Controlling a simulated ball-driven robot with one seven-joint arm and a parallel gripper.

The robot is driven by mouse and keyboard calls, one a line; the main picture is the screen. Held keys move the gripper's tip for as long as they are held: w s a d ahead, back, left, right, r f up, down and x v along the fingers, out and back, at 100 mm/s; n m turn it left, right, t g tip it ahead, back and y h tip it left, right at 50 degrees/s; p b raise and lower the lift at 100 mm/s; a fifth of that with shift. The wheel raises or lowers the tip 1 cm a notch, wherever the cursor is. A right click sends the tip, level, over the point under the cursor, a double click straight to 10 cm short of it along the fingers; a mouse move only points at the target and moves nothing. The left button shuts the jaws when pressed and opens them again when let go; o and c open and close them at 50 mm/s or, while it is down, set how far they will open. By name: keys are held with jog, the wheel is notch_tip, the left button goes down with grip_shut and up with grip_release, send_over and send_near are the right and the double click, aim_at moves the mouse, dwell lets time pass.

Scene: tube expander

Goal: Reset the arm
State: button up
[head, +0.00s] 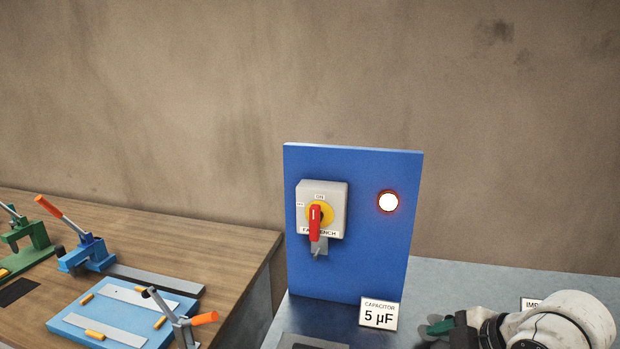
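My white and black arm (555,325) reaches in at the bottom right corner. Its end, my gripper (445,332), is low over the grey bench, right of the "CAPACITOR 5 µF" card. A small dark green piece (439,327) shows at its tip; I cannot tell whether it is a held object or part of the gripper. The fingers are mostly hidden or cut off by the lower edge, so their opening does not show.
A blue panel (355,265) stands on the grey bench (480,280) with a red-handled switch (315,223) and a lit lamp (388,202). Left, a wooden table (190,230) carries a blue lever tool (88,252), a green one (27,236) and a clamp fixture (183,325). A card (379,314) stands before the panel.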

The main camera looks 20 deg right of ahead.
jog(key=s+a+f+m, duration=0.3)
jog(key=a+f+m, duration=0.2)
jog(key=a+f, duration=0.25)
jog(key=s+f+m+g+h, duration=0.1)
jog(key=s+f+m+g, duration=0.2)
jog(key=s+f, duration=0.4)
jog(key=s+d+f+m+g+h, duration=0.1)
jog(key=s+f+m+g, duration=0.2)
jog(key=s, duration=0.9)
notch_tip(320, 180, down, 5)
jog(key=m, duration=0.2)
jog(key=shift+s+r+m+h, duration=0.15)
jog(key=shift+s+m+h, duration=0.15)
jog(key=shift+m+h, duration=0.1)
